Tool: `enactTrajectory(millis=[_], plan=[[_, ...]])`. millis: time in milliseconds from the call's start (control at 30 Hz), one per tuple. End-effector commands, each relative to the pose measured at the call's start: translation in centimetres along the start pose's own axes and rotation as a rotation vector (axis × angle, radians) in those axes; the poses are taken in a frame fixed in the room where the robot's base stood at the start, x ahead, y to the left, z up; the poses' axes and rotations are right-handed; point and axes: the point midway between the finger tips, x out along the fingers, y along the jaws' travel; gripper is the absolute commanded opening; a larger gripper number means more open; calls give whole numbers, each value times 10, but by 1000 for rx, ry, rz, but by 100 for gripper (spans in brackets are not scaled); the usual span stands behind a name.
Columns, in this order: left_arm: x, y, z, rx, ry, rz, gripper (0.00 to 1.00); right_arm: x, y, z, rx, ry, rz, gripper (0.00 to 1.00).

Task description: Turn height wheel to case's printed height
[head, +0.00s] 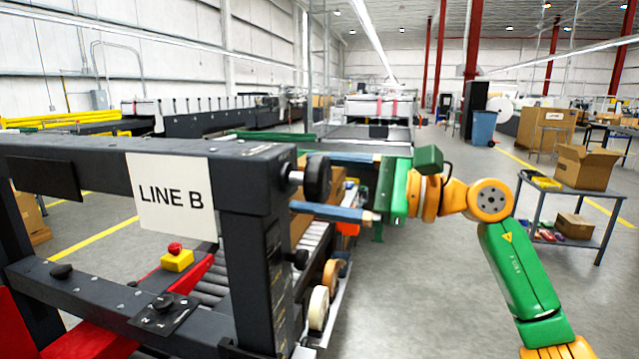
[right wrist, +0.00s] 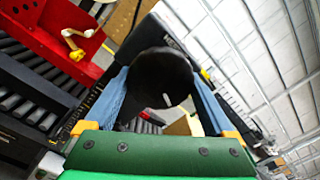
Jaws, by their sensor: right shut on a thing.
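The black height wheel (head: 317,178) sits on a short shaft at the right end of the dark frame's top beam. My right gripper (head: 308,184) has its blue fingers on either side of the wheel and is shut on it. In the right wrist view the wheel (right wrist: 155,80) fills the space between the fingers (right wrist: 158,100), with a small white mark on its face. A brown cardboard case (head: 302,224) shows partly behind the post; I cannot read any printed height on it. My left gripper is out of view.
The dark frame (head: 90,168) carries a LINE B sign (head: 171,196). A yellow box with a red button (head: 177,257) and rollers (head: 214,284) lie inside it. A grey cart (head: 566,188) with cartons stands at right. The floor between is clear.

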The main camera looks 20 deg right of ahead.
Motion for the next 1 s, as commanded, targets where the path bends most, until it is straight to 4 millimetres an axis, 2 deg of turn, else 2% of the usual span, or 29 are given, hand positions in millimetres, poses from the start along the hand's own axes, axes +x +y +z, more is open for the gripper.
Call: enactTrajectory(millis=[300,767,800,833,1000], plan=[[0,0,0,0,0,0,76,0,-1,0,-90,-4,-3,33],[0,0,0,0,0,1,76,0,-1,1,-102,-4,-3,33],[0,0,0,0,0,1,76,0,-1,1,-102,-4,-3,91],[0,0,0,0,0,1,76,0,-1,1,-102,-4,-2,99],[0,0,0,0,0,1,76,0,-1,0,-102,-4,-1,100]])
